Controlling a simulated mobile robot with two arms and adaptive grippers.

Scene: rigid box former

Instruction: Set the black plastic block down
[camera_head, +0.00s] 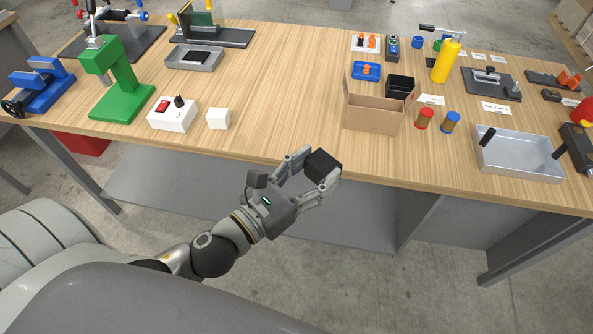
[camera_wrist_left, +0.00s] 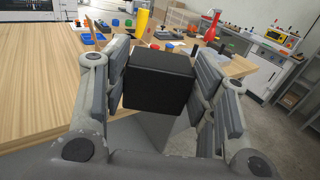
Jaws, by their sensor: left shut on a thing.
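The black plastic block (camera_head: 322,165) is a dark cube between the fingers of my left gripper (camera_head: 313,172). The gripper is shut on it. In the head view, gripper and block show in front of the workbench's near edge, with floor and the bench underside behind. In the left wrist view the black block (camera_wrist_left: 158,82) sits between the two finger pads of the gripper (camera_wrist_left: 160,88) and hides part of the bench behind it. My right gripper is in neither view.
The wooden workbench (camera_head: 275,85) has clear surface in its middle. A cardboard box (camera_head: 373,115) stands open beside a black bin (camera_head: 400,86). A white cube (camera_head: 218,118) and a white switch box (camera_head: 172,114) are near the front edge at left. A metal tray (camera_head: 520,153) is at right.

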